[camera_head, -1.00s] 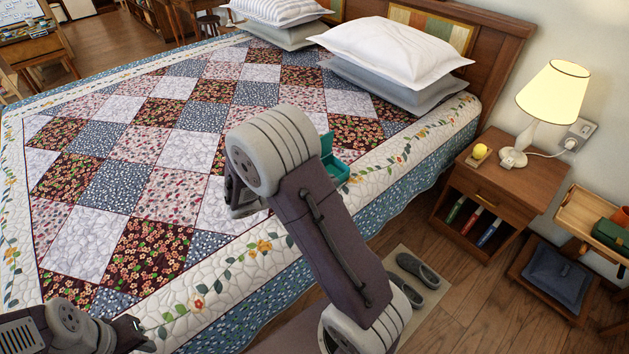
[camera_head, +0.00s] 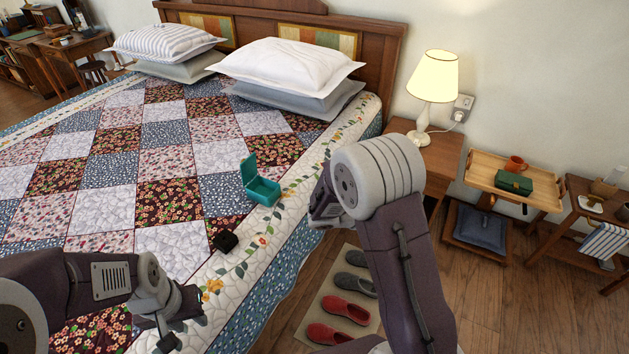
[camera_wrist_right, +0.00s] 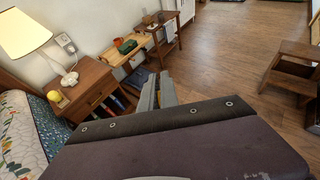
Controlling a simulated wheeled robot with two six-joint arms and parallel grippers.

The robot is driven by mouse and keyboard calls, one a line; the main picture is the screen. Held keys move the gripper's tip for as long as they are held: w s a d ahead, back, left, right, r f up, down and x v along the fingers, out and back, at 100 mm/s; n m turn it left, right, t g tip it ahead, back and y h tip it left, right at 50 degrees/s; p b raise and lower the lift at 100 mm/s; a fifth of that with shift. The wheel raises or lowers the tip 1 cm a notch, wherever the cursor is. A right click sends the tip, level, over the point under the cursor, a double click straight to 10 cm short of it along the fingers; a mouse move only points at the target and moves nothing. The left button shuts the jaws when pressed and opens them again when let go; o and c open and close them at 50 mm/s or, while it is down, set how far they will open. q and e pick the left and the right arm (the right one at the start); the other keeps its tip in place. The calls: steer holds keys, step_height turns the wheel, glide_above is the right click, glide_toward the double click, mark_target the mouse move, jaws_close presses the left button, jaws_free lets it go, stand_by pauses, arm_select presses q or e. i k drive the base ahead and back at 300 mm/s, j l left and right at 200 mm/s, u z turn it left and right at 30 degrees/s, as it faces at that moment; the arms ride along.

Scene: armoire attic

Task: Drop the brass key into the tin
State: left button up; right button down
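A teal tin (camera_head: 264,191) with its lid raised stands on the quilt near the bed's right side. I cannot make out its inside. I see no brass key in either view. My left gripper (camera_head: 184,328) is low over the bed's near edge, well short of the tin. Its fingers look apart, with nothing visible between them. My right gripper (camera_head: 322,208) is right of the tin, mostly hidden behind its own wrist. In the right wrist view its grey fingers (camera_wrist_right: 158,93) lie close together; whether they hold something thin cannot be told.
The nightstand (camera_head: 438,155) carries a lit lamp (camera_head: 434,80). A tray table (camera_head: 485,172) holds a green box (camera_head: 513,183) and an orange mug (camera_head: 515,163). Slippers (camera_head: 345,308) lie on a floor mat.

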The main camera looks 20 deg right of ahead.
mark_target(261, 199)
steer(key=l+u, duration=0.25)
steer(key=u, duration=0.2)
steer(key=l+u, duration=0.25)
steer(key=u, duration=0.2)
steer(key=l+u, duration=0.25)
steer(key=u, duration=0.15)
steer(key=k+l+u, duration=0.15)
steer(key=u, duration=0.3)
